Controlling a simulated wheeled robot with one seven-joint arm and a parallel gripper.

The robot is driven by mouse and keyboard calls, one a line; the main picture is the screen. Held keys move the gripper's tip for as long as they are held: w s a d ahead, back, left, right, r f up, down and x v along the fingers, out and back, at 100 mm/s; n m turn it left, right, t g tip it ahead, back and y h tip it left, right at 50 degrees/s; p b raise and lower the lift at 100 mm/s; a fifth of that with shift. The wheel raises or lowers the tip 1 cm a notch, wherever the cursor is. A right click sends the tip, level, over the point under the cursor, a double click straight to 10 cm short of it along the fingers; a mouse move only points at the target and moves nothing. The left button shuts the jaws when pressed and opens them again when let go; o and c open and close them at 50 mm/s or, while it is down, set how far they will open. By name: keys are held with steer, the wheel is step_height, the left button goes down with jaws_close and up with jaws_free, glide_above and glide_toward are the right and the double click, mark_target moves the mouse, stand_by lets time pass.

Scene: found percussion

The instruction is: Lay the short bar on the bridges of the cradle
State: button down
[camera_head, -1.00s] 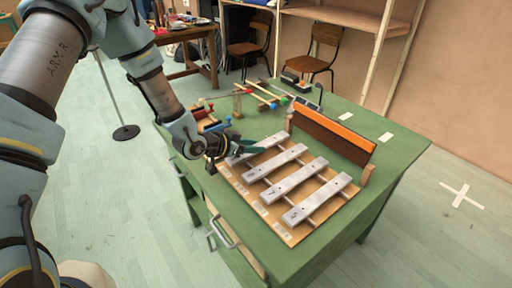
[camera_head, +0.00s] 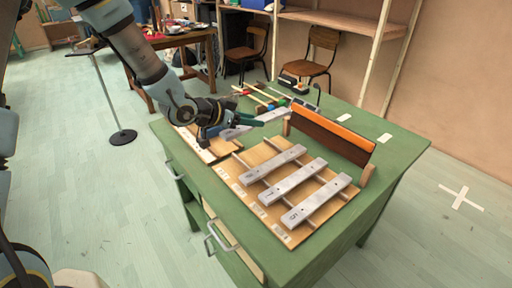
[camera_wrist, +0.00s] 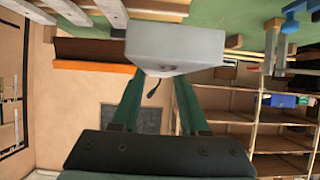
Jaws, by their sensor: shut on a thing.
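The cradle (camera_head: 300,237) is a wooden board on the green table with two bridge rails. Three numbered grey bars (camera_head: 318,200) lie across the rails, growing shorter away from the front. The rails' far left end (camera_head: 240,158) is bare. My gripper (camera_head: 255,123) is above the table beyond that end, shut on a grey metal bar (camera_head: 274,114). In the wrist view, the held bar (camera_wrist: 175,45) sits crosswise between the green fingertips. It is apart from the cradle.
A long brown rack with an orange top edge (camera_head: 340,132) stands behind the cradle. A wooden piece (camera_head: 222,150) lies left of it, below my gripper. Mallets with coloured heads (camera_head: 266,97) lie at the back. The table's right side (camera_head: 395,165) is clear.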

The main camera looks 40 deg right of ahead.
steer(key=shift+f+p, duration=0.95)
steer(key=shift+f, duration=3.8)
steer(key=shift+f, duration=0.1)
steer(key=shift+f, duration=0.15)
steer(key=shift+c, duration=2.1)
jaws_free()
steer(key=shift+w+a, duration=0.1)
steer(key=shift+a, duration=0.2)
steer(key=b+v, duration=0.3)
steer(key=v, duration=0.7)
steer(key=shift+s+r, duration=0.25)
steer(key=shift+r, duration=0.15)
